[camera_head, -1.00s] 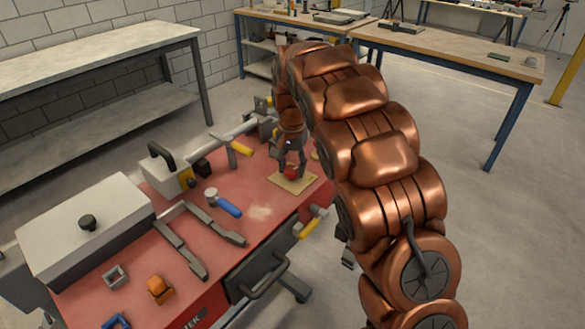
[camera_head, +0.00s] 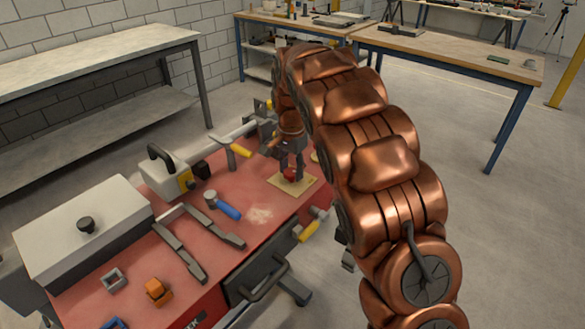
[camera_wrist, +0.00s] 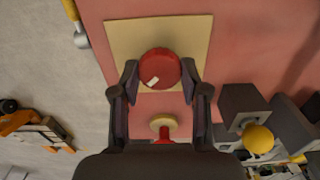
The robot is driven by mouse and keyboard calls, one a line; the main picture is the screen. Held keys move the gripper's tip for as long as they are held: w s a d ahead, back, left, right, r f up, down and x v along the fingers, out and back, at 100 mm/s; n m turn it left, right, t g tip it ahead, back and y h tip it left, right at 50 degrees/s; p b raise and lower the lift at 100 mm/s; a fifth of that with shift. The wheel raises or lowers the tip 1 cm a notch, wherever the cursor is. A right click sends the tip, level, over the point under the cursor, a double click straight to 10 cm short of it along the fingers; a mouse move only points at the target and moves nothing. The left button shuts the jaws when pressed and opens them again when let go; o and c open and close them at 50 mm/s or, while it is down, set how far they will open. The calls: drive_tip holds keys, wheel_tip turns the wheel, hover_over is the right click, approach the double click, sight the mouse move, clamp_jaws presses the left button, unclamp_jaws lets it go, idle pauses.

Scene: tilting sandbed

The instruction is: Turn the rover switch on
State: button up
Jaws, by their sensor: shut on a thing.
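The switch appears as a round red knob (camera_head: 289,175) with a small white mark. It sits on a square beige plate (camera_head: 307,184) on the red tabletop. In the wrist view the knob (camera_wrist: 160,66) lies between the two dark fingertips of my gripper (camera_wrist: 160,72), its white mark toward the lower left of its face. The plate (camera_wrist: 122,40) shows around it. My gripper (camera_head: 291,168) points down over the plate and is shut on the knob from both sides. In the head view the fingers partly hide the knob.
On the red bench are a blue-handled hammer (camera_head: 226,209), a dark grey tool (camera_head: 185,255), an orange block (camera_head: 157,291) and a large pale box (camera_head: 85,235). A yellow-handled tool (camera_head: 310,230) is at the bench edge. A red-and-yellow part (camera_wrist: 163,124) lies just below the knob in the wrist view.

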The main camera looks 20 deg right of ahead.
sight(291, 171)
drive_tip(key=shift+a, duration=0.1)
drive_tip(key=o, duration=1.1)
drive_tip(key=shift+o, duration=0.2)
wheel_tip(291, 171, up, 12)
